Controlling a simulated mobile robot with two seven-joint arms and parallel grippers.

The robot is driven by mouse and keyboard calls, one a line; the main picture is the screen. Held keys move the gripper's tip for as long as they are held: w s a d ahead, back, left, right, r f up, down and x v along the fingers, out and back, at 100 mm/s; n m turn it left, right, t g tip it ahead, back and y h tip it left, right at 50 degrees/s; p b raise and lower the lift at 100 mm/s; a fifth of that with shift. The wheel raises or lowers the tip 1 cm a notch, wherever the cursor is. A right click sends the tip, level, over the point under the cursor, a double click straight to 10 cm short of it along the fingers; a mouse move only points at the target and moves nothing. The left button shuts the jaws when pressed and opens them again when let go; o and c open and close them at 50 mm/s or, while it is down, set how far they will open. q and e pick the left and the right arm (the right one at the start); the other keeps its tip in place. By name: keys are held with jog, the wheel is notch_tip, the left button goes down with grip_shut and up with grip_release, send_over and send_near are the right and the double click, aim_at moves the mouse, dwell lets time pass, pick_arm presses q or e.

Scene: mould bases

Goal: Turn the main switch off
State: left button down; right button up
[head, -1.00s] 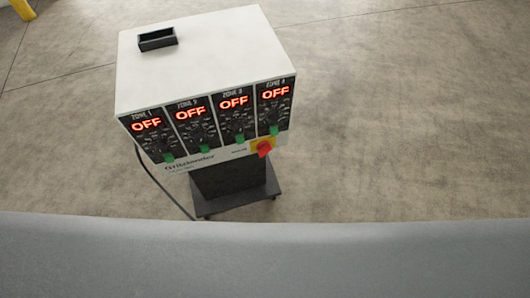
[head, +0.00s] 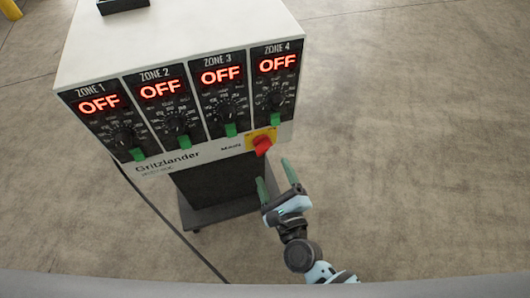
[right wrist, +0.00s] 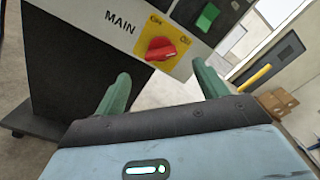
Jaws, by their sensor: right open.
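The main switch (head: 262,145) is a red knob on a yellow plate at the lower right of the control box's front, under zone 4. In the right wrist view the red knob (right wrist: 160,49) sits beside the word MAIN, ahead of the fingers. The control box (head: 190,40) is white with a black front, and its zone displays all read OFF. My right gripper (head: 277,172) has green fingers and is open and empty, just below and to the right of the switch, apart from it. It also shows in the right wrist view (right wrist: 165,85). My left gripper is not in view.
The box stands on a dark pedestal with a wheeled base (head: 225,208). A cable (head: 165,215) runs down its left side to the floor. The concrete floor (head: 420,130) to the right is clear. Cardboard boxes (right wrist: 277,102) show far behind in the right wrist view.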

aim_at(264, 151)
jog(key=x, duration=0.7)
jog(key=shift+w+f+b, duration=0.1)
jog(key=shift+w+b, duration=0.2)
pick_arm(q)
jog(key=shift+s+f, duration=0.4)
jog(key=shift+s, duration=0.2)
pick_arm(e)
jog(key=c, duration=1)
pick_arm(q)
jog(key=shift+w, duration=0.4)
